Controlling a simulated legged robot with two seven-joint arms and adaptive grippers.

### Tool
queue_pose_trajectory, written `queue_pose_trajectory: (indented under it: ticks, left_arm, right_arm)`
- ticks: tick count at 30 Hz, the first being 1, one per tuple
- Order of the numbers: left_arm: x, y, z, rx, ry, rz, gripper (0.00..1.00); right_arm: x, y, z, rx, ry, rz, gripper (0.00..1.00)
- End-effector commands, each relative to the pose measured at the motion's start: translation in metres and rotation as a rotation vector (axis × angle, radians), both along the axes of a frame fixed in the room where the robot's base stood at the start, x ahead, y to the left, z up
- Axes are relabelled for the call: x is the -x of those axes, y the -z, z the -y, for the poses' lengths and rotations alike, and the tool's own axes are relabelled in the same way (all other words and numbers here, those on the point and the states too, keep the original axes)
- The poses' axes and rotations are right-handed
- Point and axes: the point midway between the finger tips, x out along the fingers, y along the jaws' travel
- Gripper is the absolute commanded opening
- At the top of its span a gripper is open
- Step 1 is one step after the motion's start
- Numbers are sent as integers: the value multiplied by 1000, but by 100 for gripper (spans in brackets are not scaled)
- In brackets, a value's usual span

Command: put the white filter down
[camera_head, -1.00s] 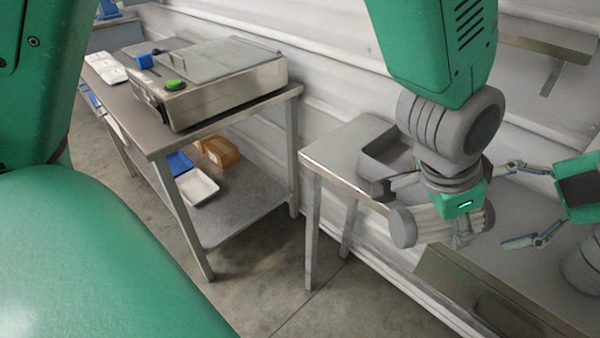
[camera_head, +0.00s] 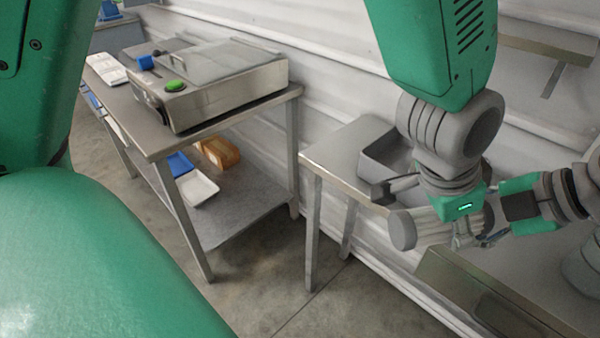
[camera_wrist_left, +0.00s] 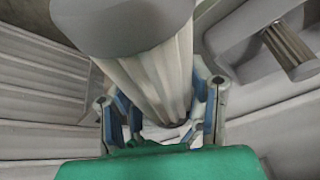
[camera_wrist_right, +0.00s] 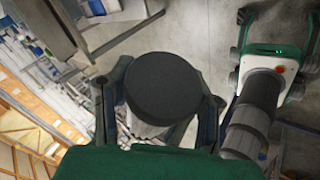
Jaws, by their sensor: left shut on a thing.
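The white filter is a pleated cylinder with grey end caps; its body (camera_head: 432,227) lies roughly level in the head view. My left gripper (camera_head: 458,226) is shut around it, and its blue-padded fingers (camera_wrist_left: 165,112) flank the pleats (camera_wrist_left: 155,75) in the left wrist view. My right gripper (camera_head: 488,240) is at the filter's right end. In the right wrist view its dark fingers (camera_wrist_right: 165,105) stand on both sides of a dark round end cap (camera_wrist_right: 162,88); whether they grip is unclear. The filter is held in the air, partly hidden by the left gripper.
A grey open box (camera_head: 378,165) stands on a steel table (camera_head: 335,152) behind the filter. A ribbed piece (camera_wrist_left: 290,48) shows in the left wrist view. A steel bench (camera_head: 150,138) at the left carries a metal machine (camera_head: 225,95). A steel surface (camera_head: 450,270) lies below the grippers.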

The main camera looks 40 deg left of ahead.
Motion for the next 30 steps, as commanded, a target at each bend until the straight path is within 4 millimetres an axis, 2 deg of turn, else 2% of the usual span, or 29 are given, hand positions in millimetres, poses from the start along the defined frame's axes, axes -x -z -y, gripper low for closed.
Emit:
queue_pose_trajectory:
  ticks: [3,4,5,6,13,17,20,27,30]
  left_arm:
    - [-1,1,2,-43,24,23,13]
    - [-1,1,2,-43,24,23,57]
    - [-1,1,2,-43,24,23,67]
    - [-1,1,2,-43,24,23,71]
    - [-1,0,2,-43,23,25,71]
    - [1,-8,1,-39,21,26,71]
    - [6,-22,-2,-35,20,24,71]
    - [27,-72,-12,-16,14,12,71]
    - [32,-85,-15,-10,13,7,71]
  right_arm:
    - [2,0,-1,0,-5,-1,12]
    - [1,0,-1,0,-5,-1,12]
    - [2,0,-1,0,-5,-1,6]
    - [2,0,-1,0,-5,-1,6]
    - [2,0,-1,1,-5,-2,6]
    - [2,1,-1,2,-6,-2,6]
    - [2,0,-1,2,-5,-3,6]
    - [2,0,-1,1,-3,-1,6]
    - [1,0,-1,0,-4,-2,6]
